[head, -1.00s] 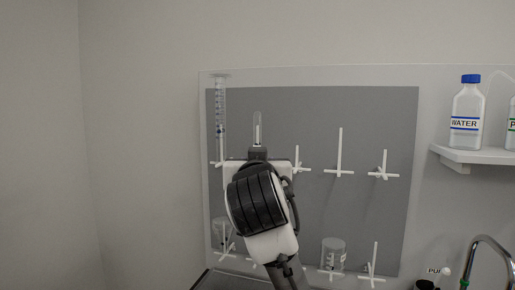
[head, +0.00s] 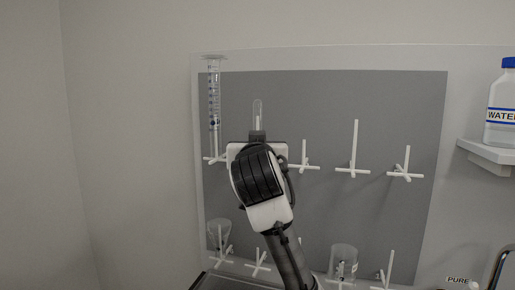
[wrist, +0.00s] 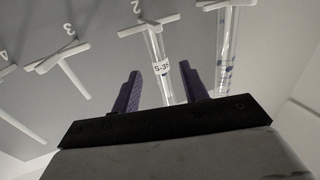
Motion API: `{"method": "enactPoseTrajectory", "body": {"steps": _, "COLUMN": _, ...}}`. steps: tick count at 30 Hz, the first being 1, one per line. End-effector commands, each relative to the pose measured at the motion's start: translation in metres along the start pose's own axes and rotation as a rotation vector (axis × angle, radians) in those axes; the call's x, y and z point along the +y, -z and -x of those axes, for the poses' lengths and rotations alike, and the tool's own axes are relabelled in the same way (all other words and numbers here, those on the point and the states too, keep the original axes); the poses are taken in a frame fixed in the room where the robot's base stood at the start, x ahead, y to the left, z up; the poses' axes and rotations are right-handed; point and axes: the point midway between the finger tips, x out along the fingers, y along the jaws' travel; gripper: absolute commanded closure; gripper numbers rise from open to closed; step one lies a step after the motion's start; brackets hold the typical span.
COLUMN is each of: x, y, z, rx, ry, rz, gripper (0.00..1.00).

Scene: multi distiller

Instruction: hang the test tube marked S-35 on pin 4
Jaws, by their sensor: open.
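The test tube marked S-35 (wrist: 161,68) stands closed end up over the pin marked 2 (wrist: 148,25) in the wrist view. Its clear top shows above my gripper in the head view (head: 258,107). My gripper (wrist: 160,73) is open, with one dark finger on each side of the tube; I cannot tell if they touch it. In the head view my gripper (head: 257,136) hides the tube's lower part and pin 2. Pin 4 (head: 353,150) is in the upper row, two places right of the tube, and is bare; its label (wrist: 4,54) is at the wrist view's left edge.
A graduated cylinder (head: 214,105) hangs on the pin left of the tube. Pin 3 (head: 304,158) and the pin right of pin 4 (head: 405,165) are bare. Glassware (head: 343,263) hangs on the lower row. A shelf (head: 487,150) with a water bottle (head: 502,105) is at right.

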Motion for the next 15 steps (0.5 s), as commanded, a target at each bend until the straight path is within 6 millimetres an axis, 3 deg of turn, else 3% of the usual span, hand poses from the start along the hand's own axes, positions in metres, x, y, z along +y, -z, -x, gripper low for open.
{"method": "enactPoseTrajectory", "body": {"steps": 9, "x": 0.0, "y": 0.001, "z": -0.037, "rx": -0.002, "ry": -0.001, "rz": -0.003, "gripper": 0.56}}
{"method": "enactPoseTrajectory", "body": {"steps": 15, "x": 0.0, "y": 0.001, "z": -0.05, "rx": 0.001, "ry": 0.0, "rz": -0.001, "gripper": 0.56}}
